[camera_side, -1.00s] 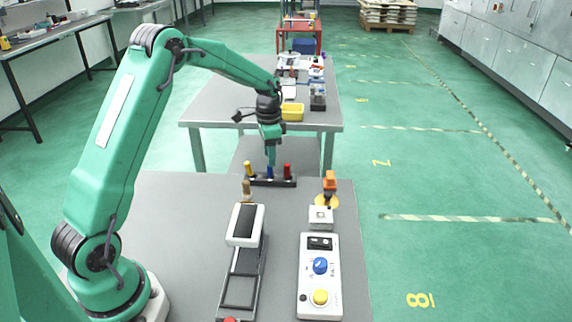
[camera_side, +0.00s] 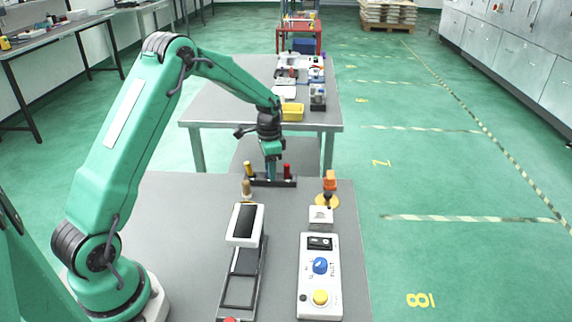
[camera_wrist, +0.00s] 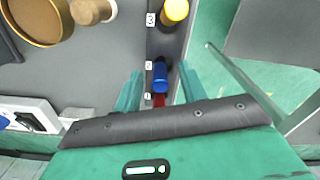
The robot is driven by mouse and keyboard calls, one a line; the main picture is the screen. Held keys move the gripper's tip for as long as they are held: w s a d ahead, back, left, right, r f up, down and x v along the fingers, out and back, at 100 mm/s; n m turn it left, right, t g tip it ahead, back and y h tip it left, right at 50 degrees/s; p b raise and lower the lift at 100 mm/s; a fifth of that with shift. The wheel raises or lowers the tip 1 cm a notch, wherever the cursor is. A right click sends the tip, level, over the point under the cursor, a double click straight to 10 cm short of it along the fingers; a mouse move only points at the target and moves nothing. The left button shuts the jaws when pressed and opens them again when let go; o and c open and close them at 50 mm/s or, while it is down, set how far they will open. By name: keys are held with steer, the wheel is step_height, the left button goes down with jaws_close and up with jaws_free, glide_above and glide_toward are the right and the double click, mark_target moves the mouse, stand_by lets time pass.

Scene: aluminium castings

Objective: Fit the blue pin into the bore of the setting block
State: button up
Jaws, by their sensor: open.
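The blue pin (camera_wrist: 160,77) stands in a dark rack (camera_side: 260,183), between a yellow pin (camera_side: 249,168) and a red pin (camera_side: 287,170). My gripper (camera_side: 270,174) is low at the middle of the rack and hides the blue pin in the side view. In the wrist view the open fingers of my gripper (camera_wrist: 159,88) are on either side of the blue pin, with gaps visible. A small pale block (camera_side: 320,215), apparently the setting block, sits to the right and nearer the side camera. Its bore is not clear.
A wooden peg (camera_side: 247,188) stands just in front of the rack. A white control box (camera_side: 319,275) and a black-framed device (camera_side: 243,260) lie in front. Bare grey table is at left.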

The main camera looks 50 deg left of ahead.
jaws_close()
steer(key=shift+r, duration=0.15)
steer(key=shift+r, duration=0.55)
steer(key=r, duration=0.3)
steer(key=shift+d+r, duration=0.1)
steer(key=shift+d, duration=0.3)
steer(key=s+d+r, duration=0.2)
steer(key=d+r, duration=0.4)
steer(key=d, duration=0.4)
steer(key=shift+s+d+r, duration=0.2)
steer(key=shift+s+d, duration=0.1)
steer(key=shift+s, duration=0.1)
